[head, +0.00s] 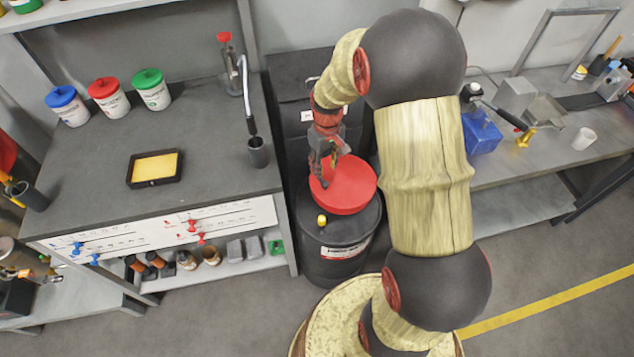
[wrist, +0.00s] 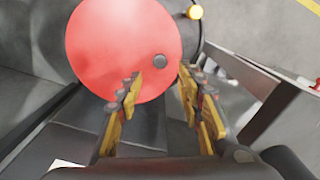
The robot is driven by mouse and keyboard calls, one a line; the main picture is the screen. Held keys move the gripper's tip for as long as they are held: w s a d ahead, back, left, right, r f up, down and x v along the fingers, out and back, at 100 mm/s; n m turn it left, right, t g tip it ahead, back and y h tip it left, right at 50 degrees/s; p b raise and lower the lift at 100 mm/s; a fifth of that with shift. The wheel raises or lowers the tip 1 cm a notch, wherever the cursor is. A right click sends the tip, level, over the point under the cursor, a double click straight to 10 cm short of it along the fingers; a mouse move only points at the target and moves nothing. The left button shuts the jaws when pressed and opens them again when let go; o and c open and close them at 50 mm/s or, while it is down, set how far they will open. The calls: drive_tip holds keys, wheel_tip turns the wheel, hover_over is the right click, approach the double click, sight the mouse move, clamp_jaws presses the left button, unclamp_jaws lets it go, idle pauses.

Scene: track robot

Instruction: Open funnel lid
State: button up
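The funnel lid is a round red disc (head: 352,187) on top of a black drum (head: 318,252), and it lies flat and closed. In the wrist view the red lid (wrist: 108,45) fills the upper middle, with a small dark knob (wrist: 159,61) near its edge. My gripper (wrist: 162,80) is open and empty. Its two yellow fingers are apart, with the knob just beyond and between the tips. In the head view my gripper (head: 328,181) is over the lid's left edge and hides the knob. I cannot tell whether the fingers touch the lid.
A yellow cap (head: 321,220) sits on the drum's front rim. On the left stands a grey bench (head: 205,165) with a dark cup (head: 258,152) near the drum. On the right is another bench with a blue box (head: 482,133). The floor in front is clear.

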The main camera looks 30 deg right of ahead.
sight(325, 183)
wheel_tip(325, 183, down, 8)
drive_tip(key=b, duration=0.3)
drive_tip(key=shift+r, duration=0.1)
drive_tip(key=c, duration=0.3)
clamp_jaws()
idle(0.6)
